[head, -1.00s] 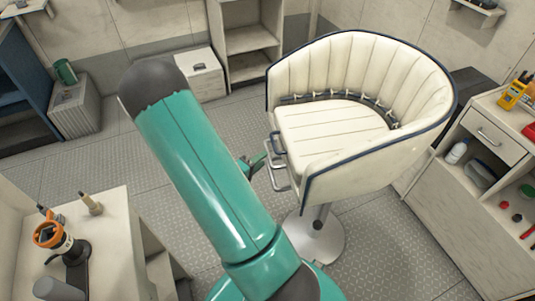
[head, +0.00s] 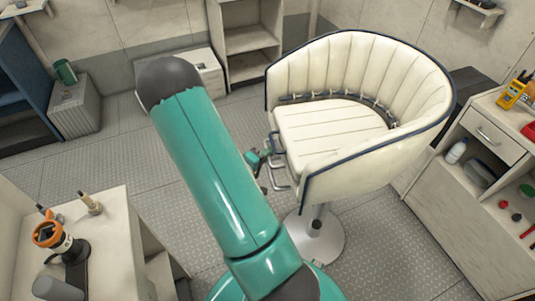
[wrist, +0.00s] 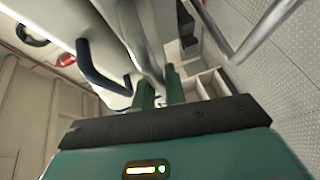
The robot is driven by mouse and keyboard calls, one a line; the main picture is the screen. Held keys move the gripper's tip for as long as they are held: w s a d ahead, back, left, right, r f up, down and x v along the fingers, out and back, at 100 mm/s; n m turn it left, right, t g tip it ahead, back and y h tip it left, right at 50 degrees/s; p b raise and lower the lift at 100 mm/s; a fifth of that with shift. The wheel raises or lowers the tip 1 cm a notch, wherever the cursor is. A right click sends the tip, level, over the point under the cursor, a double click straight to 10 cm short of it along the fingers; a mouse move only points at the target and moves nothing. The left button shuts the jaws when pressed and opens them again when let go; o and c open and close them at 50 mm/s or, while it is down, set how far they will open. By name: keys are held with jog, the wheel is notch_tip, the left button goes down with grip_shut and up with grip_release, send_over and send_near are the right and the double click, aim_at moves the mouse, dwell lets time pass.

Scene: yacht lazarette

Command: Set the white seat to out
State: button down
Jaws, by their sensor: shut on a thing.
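The white seat (head: 330,122) has a ribbed curved back, navy trim and a round pedestal foot (head: 315,238). It faces left in the head view. Metal bars (head: 280,177) and a dark-gripped handle (head: 274,144) stick out at its front left. My gripper (head: 264,160) is at these bars, partly hidden by my arm. In the wrist view, its two green fingers (wrist: 160,92) are closed around the end of a grey metal bar (wrist: 142,45). A dark-gripped handle (wrist: 92,65) is left of them. The exact contact is hard to see.
A white counter (head: 110,245) with an orange-topped device (head: 52,235) stands at front left. A cabinet with a drawer (head: 492,132) stands right of the seat. A bent metal tube (wrist: 235,45) passes close to the fingers. The patterned floor (head: 130,150) between is clear.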

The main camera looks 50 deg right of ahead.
jog(key=w+a, duration=0.4)
jog(key=a, duration=0.1)
jog(key=shift+w, duration=0.3)
jog(key=c, duration=1.5)
grip_release()
jog(key=shift+o, duration=0.2)
jog(key=a+r, duration=0.2)
jog(key=a, duration=1.1)
jog(key=shift+w+a, duration=0.3)
jog(key=shift+w, duration=0.1)
jog(key=shift+r, duration=0.1)
